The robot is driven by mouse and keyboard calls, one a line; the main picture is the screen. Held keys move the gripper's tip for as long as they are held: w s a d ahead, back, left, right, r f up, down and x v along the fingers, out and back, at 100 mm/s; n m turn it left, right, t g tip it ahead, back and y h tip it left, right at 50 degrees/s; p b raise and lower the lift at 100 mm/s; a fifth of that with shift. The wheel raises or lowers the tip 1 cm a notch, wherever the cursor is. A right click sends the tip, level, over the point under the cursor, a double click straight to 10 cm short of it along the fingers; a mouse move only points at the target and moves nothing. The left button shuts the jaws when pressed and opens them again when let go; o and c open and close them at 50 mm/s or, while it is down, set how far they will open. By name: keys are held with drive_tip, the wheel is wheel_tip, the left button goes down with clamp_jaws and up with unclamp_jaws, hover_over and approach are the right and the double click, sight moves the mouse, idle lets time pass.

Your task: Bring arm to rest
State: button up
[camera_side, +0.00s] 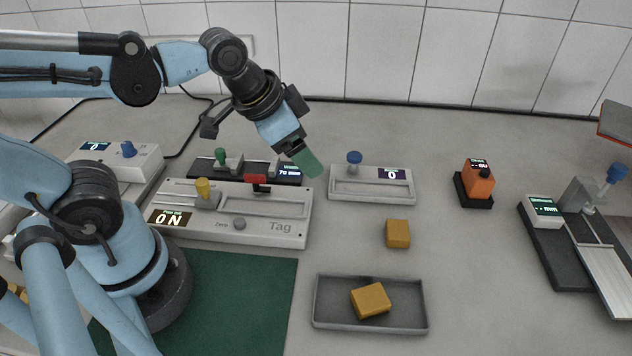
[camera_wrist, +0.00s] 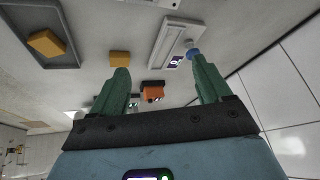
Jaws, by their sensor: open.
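My gripper (camera_side: 308,162) hangs in the air over the back part of the table in the side view, with its green fingers pointing down and to the right. In the wrist view my gripper (camera_wrist: 164,88) has its two green fingers wide apart with nothing held between them. In the side view the fingertips appear just left of the grey device with the blue knob (camera_side: 345,185); the exact height above the table is hard to tell.
A grey tray (camera_side: 325,318) holds a yellow block (camera_side: 370,300). Another yellow block (camera_side: 397,234) lies on the table. An orange device (camera_side: 479,182) stands at right, near a dark-based instrument (camera_side: 548,240). A long panel (camera_side: 280,225) and green mat (camera_side: 235,300) lie at left.

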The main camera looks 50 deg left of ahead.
drive_tip(key=a+n, duration=0.2)
drive_tip(key=a+n+t, duration=0.1)
drive_tip(key=n, duration=0.1)
drive_tip(key=shift+s+a+f+y, duration=0.2)
drive_tip(key=shift+s+a+y, duration=0.15)
drive_tip(key=shift+a+y, duration=0.05)
idle(0.9)
